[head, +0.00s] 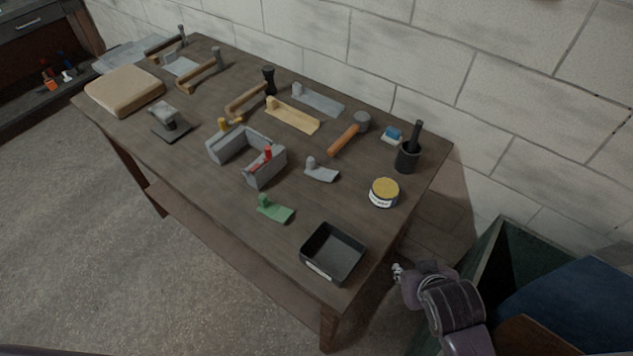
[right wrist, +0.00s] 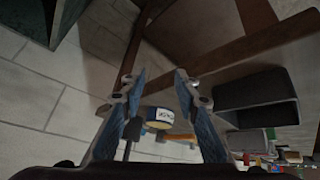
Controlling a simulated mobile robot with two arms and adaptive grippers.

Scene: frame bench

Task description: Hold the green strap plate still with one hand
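The green strap plate (head: 276,211) lies on the wooden bench near its front edge, with a raised knob at its left end. It lies left of the black tray and in front of the grey clamp-like frame (head: 222,151). My right gripper (head: 397,271) is off the bench's right end, well away from the plate. In the right wrist view its two fingers (right wrist: 160,82) are spread apart with nothing between them. A small green patch shows at the right of that view, too small to identify surely. My left gripper is not in view.
The black tray (head: 318,268) and a yellow-lidded tin (head: 384,193) stand near the bench's right end. A grey strap plate (head: 322,171), mallet (head: 349,135) and black cup (head: 407,157) lie farther back. A dark green bin (head: 485,262) stands by my right arm.

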